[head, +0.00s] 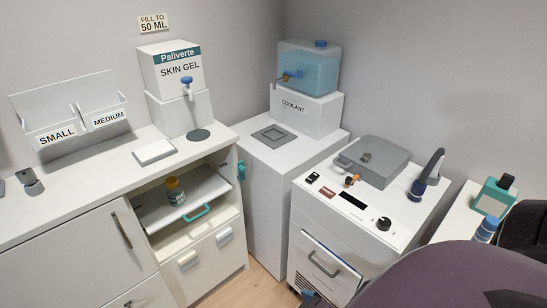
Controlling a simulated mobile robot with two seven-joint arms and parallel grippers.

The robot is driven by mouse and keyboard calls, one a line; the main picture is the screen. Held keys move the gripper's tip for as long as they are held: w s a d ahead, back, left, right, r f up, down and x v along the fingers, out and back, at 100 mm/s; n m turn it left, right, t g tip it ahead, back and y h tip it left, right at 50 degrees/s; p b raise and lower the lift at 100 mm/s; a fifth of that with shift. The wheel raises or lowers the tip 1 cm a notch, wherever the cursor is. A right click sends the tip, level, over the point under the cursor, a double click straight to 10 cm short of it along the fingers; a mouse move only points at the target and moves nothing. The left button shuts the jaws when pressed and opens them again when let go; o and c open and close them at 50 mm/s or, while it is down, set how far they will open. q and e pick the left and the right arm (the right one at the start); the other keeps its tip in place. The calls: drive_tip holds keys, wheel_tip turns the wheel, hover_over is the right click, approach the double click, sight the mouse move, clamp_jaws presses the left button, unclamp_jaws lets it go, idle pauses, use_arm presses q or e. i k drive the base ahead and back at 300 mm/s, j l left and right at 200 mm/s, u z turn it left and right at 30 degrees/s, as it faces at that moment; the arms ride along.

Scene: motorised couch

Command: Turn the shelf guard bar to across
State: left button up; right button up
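The open shelf (160,217) is a white pull-out board in the open bay of the white cabinet, with a teal handle (197,213) at its front edge. A small jar with a yellow lid (174,191) stands on it. A small teal part (241,170) sits at the right side of the bay, close to the cabinet's right edge. It looks upright, and it may be the guard bar; I cannot tell for sure. No bar is seen lying across the shelf front. Neither of my grippers can be made out in the head view.
The counter holds a gel dispenser (180,75), a grey pad (154,152) and a sorting rack (75,115). A coolant tank (309,68) and a white machine (385,205) stand to the right. The purple couch (450,280) fills the lower right. Floor shows between the cabinets.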

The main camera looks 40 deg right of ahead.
sight(242, 169)
drive_tip(key=z, duration=1.05)
